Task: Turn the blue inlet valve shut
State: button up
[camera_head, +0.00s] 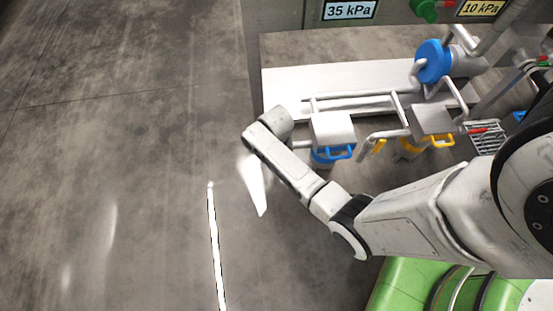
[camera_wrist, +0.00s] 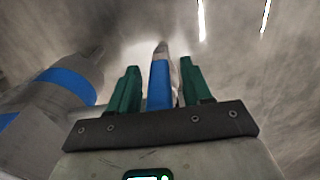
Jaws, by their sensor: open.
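In the wrist view my gripper (camera_wrist: 160,66) shows two green fingers standing apart. A blue upright lever (camera_wrist: 160,84) shows between them, with a gap on each side; I cannot tell if either finger touches it. Its narrow grey tip extends beyond the fingers. In the head view blue parts with a handle (camera_head: 341,153) sit below a pale box on the pipework, close to the end of my arm.
A grey pipe with a blue band (camera_wrist: 72,83) is left of my fingers. In the head view a blue round fitting (camera_head: 433,62), a grey box (camera_head: 433,120) with yellow handles (camera_head: 442,140) and pipes stand to the right. The floor (camera_head: 120,150) at left is clear.

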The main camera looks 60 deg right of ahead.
jog(key=shift+c, duration=0.5)
grip_shut()
